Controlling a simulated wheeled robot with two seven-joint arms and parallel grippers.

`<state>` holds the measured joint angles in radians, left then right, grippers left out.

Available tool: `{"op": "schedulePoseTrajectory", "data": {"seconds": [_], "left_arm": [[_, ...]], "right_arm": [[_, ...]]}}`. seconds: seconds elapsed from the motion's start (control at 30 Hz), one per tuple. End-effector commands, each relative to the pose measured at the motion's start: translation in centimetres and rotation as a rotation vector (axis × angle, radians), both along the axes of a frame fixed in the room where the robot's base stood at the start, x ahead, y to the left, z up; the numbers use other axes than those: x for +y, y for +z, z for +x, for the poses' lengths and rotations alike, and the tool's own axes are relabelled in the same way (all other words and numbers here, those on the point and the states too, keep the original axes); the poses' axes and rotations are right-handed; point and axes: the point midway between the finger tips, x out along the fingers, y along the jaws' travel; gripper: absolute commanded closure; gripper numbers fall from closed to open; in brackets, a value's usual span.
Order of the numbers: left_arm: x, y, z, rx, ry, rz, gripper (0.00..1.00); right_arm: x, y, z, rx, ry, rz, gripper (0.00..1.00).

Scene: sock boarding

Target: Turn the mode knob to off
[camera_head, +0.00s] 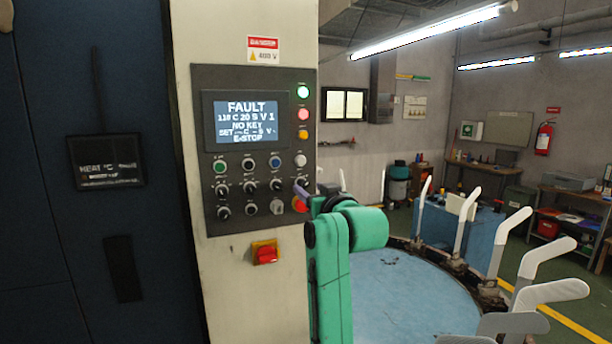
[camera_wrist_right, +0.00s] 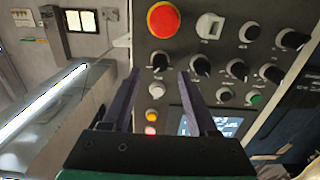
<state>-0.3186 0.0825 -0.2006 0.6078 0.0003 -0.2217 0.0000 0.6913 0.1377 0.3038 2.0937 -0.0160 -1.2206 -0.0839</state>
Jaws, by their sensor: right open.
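The control panel (camera_head: 240,125) stands in front of me with several black knobs on it; their labels are too small to read, so I cannot tell which is the mode knob. My right gripper (camera_head: 302,190) is at the panel's right edge, partly covering the knob there. In the right wrist view my right gripper (camera_wrist_right: 159,72) is open, its dark fingers apart. A black knob (camera_wrist_right: 160,62) shows just beyond the gap between the fingertips; I cannot tell whether they touch it. Another black knob (camera_wrist_right: 201,65) is beside the right fingertip. My left gripper is not in view.
A red emergency-stop button (camera_wrist_right: 163,18) is close to the fingertips. A red and yellow switch (camera_head: 265,252) is below the panel. A round blue table (camera_head: 410,290) with upright white sock forms (camera_head: 462,220) stands to the right.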

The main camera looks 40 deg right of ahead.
Motion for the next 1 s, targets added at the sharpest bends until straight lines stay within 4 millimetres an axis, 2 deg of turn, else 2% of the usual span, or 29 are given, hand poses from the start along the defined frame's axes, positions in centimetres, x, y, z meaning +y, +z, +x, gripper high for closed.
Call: {"op": "schedulePoseTrajectory", "data": {"seconds": [0.03,0.23,0.47,0.6,0.63,1.0], "left_arm": [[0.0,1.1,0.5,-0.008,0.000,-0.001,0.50],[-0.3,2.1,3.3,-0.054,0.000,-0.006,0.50],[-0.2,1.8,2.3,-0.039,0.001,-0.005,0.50],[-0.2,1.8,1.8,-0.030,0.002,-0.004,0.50],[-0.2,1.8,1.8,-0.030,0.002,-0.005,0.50],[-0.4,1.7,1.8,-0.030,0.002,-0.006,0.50]], "right_arm": [[-0.4,0.5,1.0,0.003,0.000,0.002,0.41],[-1.1,0.1,3.1,0.000,0.000,-0.001,0.41],[-1.1,0.0,3.2,-0.001,0.000,-0.001,0.41],[-1.1,0.0,3.2,-0.001,0.000,-0.001,0.94],[-1.1,0.0,3.2,-0.001,0.000,-0.001,1.00],[-1.1,-0.1,3.2,0.010,0.000,-0.027,1.00]]}}
